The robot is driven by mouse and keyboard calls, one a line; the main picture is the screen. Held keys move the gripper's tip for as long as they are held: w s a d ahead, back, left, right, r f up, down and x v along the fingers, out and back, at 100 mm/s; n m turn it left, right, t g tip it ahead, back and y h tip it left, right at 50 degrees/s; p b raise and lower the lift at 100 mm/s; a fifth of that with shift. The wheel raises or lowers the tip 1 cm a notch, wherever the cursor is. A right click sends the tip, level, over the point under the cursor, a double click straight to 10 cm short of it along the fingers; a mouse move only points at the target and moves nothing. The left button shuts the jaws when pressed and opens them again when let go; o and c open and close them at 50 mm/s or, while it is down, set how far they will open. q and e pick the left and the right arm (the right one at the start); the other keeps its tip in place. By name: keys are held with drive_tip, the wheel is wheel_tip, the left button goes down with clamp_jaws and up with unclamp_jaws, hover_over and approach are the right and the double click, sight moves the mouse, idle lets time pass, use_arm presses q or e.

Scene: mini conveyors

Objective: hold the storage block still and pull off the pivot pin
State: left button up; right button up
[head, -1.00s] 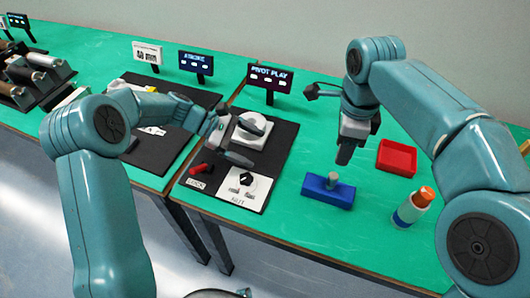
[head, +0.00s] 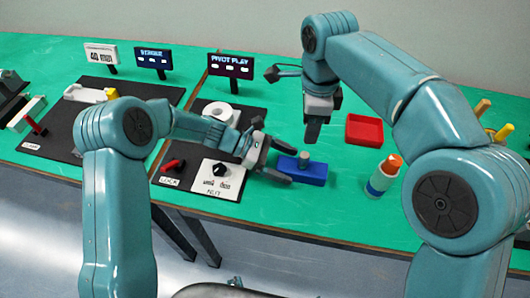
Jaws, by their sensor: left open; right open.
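The storage block is a blue block (head: 314,174) on the green table, right of the black board. The grey pivot pin (head: 304,158) stands upright in its top. My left gripper (head: 288,164) is open at the block's left end, one finger on the far side and one on the near side in the picture. I cannot tell whether the fingers touch the block. My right gripper (head: 312,143) points down, open and empty, above and slightly behind the pin, apart from it.
A red tray (head: 364,131) lies behind the block to the right. A white and blue bottle with an orange cap (head: 383,176) stands right of the block. The black board (head: 247,128) with a white round part and the "PIVOT PLAY" sign (head: 231,66) are left.

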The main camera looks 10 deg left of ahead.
sight(304, 155)
use_arm(q)
drive_tip(key=shift+x, duration=1.3)
drive_tip(key=c, duration=1.1)
drive_tip(key=shift+f, duration=0.1)
use_arm(e)
drive_tip(key=shift+o, duration=1.4)
use_arm(q)
drive_tip(key=shift+s+f, duration=0.1)
use_arm(e)
wheel_tip(304, 155, down, 12)
drive_tip(key=m, duration=0.4)
drive_tip(key=shift+a+r+m, duration=0.1)
drive_tip(key=shift+r+m, duration=0.1)
drive_tip(key=shift+m, duration=0.1)
